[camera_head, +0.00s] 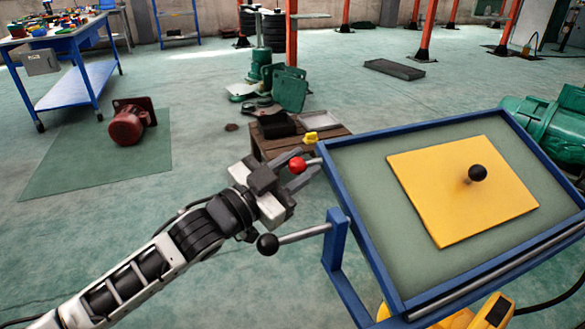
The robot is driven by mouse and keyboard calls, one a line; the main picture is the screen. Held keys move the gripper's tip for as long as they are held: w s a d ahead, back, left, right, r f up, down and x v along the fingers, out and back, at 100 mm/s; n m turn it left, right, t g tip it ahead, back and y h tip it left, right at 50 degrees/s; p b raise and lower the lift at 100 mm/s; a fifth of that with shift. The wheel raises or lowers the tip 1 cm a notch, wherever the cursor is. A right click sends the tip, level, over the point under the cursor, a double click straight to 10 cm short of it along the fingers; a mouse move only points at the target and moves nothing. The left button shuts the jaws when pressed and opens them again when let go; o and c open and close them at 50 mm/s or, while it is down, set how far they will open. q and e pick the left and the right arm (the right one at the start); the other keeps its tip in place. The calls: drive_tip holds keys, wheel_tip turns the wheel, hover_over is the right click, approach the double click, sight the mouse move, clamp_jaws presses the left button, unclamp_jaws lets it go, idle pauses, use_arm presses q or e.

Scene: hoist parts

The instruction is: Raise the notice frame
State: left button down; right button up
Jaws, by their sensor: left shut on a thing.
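The notice frame is a blue-edged tilted board (365,170) with a grey-green face, at the right. A yellow sheet (440,215) lies on it, with a black ball knob (477,173) standing over the sheet. A handle with a red ball (297,165) sticks out at the frame's upper left corner. A second handle with a black ball (267,244) sticks out lower on the left side. My left gripper (296,176) is at the red-ball handle and shut on it; its fingers partly hide the contact. My right gripper is not in view.
A wooden crate (295,143) with a black tray and a yellow item stands behind the gripper. A blue post (335,245) and yellow base (460,319) are under the frame. A green motor (550,125) is close at right. A red motor (131,121) sits on a mat at left.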

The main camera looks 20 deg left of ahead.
use_arm(q)
drive_tip(key=r, duration=0.1)
drive_tip(key=r+m+p, duration=0.1)
drive_tip(key=s+r, duration=0.1)
drive_tip(key=shift+d+r+m+h+p, duration=0.3)
drive_tip(key=shift+d+r+p, duration=0.05)
drive_tip(key=shift+d, duration=0.05)
drive_tip(key=shift+s+d+r+m+t+h+p, duration=0.15)
drive_tip(key=shift+s+d+r+m+p, duration=0.15)
drive_tip(key=shift+r, duration=0.15)
drive_tip(key=shift+s+d+r+m+t+h+p, duration=0.1)
drive_tip(key=shift+s+d+r+m+h+p, duration=0.15)
drive_tip(key=shift+r, duration=0.25)
drive_tip(key=shift+s+d+r+m+t+h+p, duration=0.1)
drive_tip(key=shift+s+d+r+m+p, duration=0.1)
drive_tip(key=shift+r+m, duration=0.2)
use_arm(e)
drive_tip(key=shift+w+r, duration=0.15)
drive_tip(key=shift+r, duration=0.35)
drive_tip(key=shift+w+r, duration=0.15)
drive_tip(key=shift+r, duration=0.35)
use_arm(q)
drive_tip(key=shift+r, duration=0.15)
drive_tip(key=c, duration=1.1)
unclamp_jaws()
drive_tip(key=shift+c, duration=0.2)
drive_tip(key=shift+f, duration=0.25)
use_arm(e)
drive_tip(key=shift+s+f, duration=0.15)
